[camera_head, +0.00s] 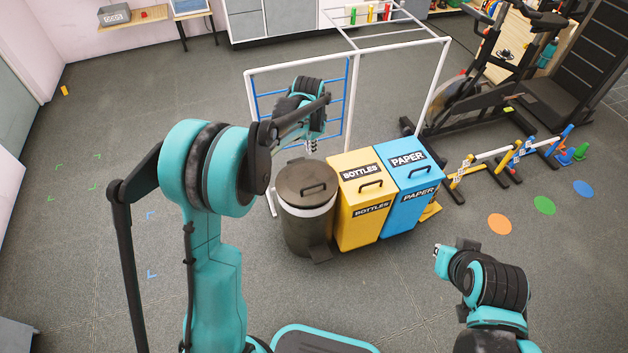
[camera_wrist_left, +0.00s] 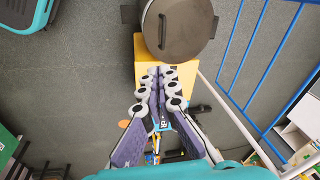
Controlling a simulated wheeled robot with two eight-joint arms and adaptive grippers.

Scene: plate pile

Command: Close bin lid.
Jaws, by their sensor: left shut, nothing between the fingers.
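A dark round bin (camera_head: 308,232) stands on the floor left of the other bins. Its lid (camera_head: 300,178), with a bar handle on top, looks down over a pale rim; I cannot tell if a small gap is left. The lid (camera_wrist_left: 165,32) also shows in the left wrist view. A yellow BOTTLES bin (camera_head: 352,222) and a blue PAPER bin (camera_head: 395,210) stand beside it, their lids down. My left gripper (camera_head: 312,147) is shut and empty, above and behind the round bin, apart from its lid. My right wrist is at lower right; its fingers cannot be made out.
A white frame with blue bars (camera_head: 349,105) stands behind the bins. An exercise bike (camera_head: 465,95) and low hurdles (camera_head: 495,165) are to the right. Coloured floor discs (camera_head: 500,224) lie at right.

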